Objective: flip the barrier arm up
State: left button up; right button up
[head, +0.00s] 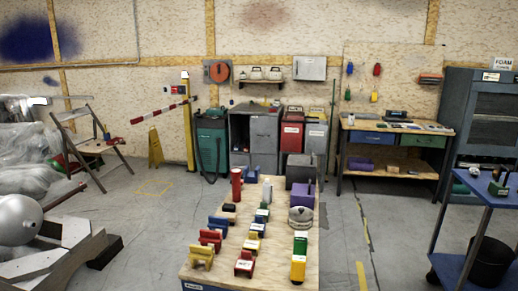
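The barrier arm (158,111) is a thin bar with red and white stripes, in the left half of the head view. It is lowered, running left from a yellow post (189,135), with its left end lower in the picture than its post end. The post stands upright on the floor near the back wall. Nothing touches the arm's free end. I make out neither of my grippers in this view.
A yellow floor sign (155,148) stands below the arm. A green cabinet (211,146) is right of the post. A folding wooden chair (82,142) stands left. A table (273,262) with coloured blocks fills the front middle.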

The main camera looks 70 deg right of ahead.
aim_at(141, 118)
jog(key=z, duration=2.25)
